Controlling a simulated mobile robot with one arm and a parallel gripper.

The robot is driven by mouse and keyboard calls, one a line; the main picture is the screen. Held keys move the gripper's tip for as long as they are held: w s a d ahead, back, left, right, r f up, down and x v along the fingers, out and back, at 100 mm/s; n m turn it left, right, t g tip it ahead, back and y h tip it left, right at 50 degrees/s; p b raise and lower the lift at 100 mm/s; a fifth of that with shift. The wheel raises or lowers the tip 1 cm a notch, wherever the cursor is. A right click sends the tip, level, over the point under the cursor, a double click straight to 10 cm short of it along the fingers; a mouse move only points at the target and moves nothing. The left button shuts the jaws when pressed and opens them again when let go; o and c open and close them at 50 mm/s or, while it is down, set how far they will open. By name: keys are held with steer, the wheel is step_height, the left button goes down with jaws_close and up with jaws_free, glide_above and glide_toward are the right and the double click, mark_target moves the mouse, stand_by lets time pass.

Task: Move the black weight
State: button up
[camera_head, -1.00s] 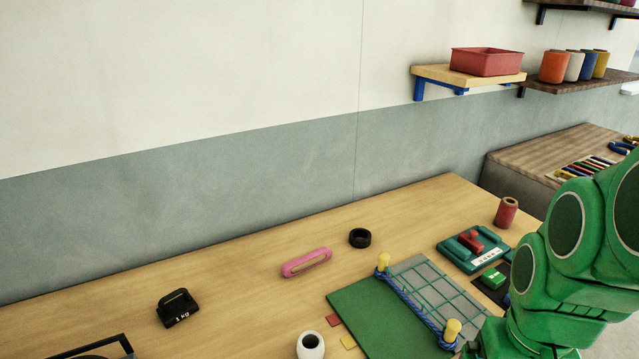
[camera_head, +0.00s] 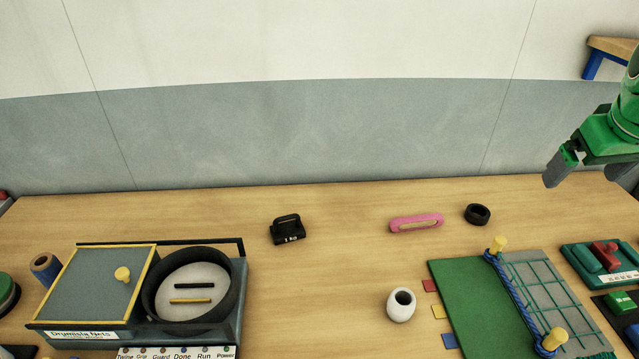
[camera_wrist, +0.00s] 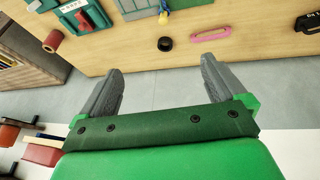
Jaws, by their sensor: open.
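The black weight (camera_head: 288,230) stands upright on the wooden table towards the back, left of the pink ring, with a handle on top and a white "1 kg" mark. In the wrist view the weight (camera_wrist: 307,22) shows at the right edge, partly cut off. My gripper (camera_head: 567,166) is at the upper right in the head view, raised and far to the right of the weight. In the wrist view my gripper (camera_wrist: 160,85) has its two grey fingers wide apart with nothing between them.
A pink ring (camera_head: 416,222) and a black ring (camera_head: 478,214) lie right of the weight. A white pot (camera_head: 401,305) stands in front, beside a green mat (camera_head: 470,300) with blue rope. A machine with a round black-rimmed bowl (camera_head: 150,290) stands front left. Table around the weight is clear.

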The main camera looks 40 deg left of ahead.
steer(key=w+a+f+n+g, duration=0.1)
steer(key=w+a+f+n, duration=0.15)
steer(key=a, duration=0.45)
steer(key=w+a+f+n, duration=0.2)
steer(key=a+f+n, duration=0.15)
steer(key=a, duration=0.35)
steer(key=n+g+h, duration=0.1)
steer(key=n+g, duration=0.3)
steer(key=n, duration=1.5)
glide_toward(275, 221)
step_height(275, 221, down, 5)
steer(key=shift+s+a+f, duration=0.1)
steer(key=shift+s+a, duration=0.05)
steer(key=shift+f, duration=0.15)
steer(key=shift+f, duration=3.7)
